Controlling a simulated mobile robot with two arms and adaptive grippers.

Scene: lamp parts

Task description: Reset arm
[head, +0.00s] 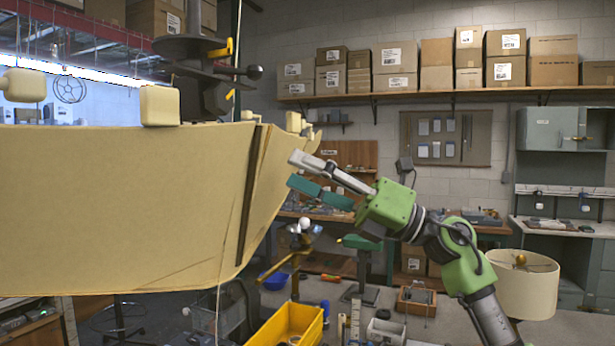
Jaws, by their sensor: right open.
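My right gripper (294,170) reaches in from the right on a green and grey arm. Its two fingers, one light grey and one dark green, are spread apart with nothing between them. The fingertips overlap the right edge of a large beige curved panel (120,205), which looks like a lampshade, with a dark vertical seam. I cannot tell whether they touch it. A smaller cream lampshade (523,287) with a gold knob on top stands at the lower right, beside my right arm. My left gripper is not in view.
Cardboard boxes line a high wall shelf (430,96).

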